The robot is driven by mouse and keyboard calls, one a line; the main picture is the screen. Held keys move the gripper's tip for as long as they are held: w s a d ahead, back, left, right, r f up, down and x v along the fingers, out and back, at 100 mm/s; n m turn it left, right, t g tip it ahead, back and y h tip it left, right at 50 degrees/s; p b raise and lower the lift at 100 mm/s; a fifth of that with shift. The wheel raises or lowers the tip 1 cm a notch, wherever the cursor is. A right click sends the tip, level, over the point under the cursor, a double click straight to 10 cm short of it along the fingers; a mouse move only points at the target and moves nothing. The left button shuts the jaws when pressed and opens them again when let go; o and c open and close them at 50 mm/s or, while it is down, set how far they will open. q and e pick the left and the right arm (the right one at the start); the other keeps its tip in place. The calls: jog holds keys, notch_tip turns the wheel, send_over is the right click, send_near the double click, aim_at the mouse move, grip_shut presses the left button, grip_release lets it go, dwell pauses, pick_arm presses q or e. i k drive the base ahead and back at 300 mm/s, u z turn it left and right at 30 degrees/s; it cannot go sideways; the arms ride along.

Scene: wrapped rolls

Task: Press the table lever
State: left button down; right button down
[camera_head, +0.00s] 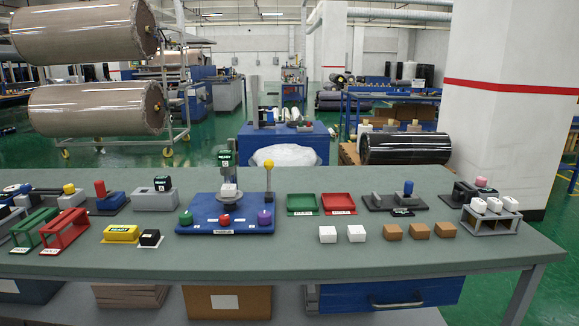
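Several knobbed levers stand on the green-topped table (300,255); I cannot tell which one the task names. In the middle, a blue base (200,222) carries a post with a sign reading READY and an upright lever with a yellow knob (268,165). Purple, red and green buttons sit along its front, and a white piece (228,190) stands under the post. A red-knobbed lever (100,188) is at the left. A blue-knobbed lever (408,187) and a pink-knobbed one (481,182) are at the right. Neither gripper is in view.
A green tray (302,211) and a red tray (338,212) lie right of the blue base. White blocks (327,234) and several brown blocks (392,232) sit near the front. A yellow box (120,233) is front left. The table's front strip is clear.

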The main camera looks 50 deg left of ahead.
aim_at(269, 164)
jog(key=k, duration=0.45)
jog(key=u, duration=0.85)
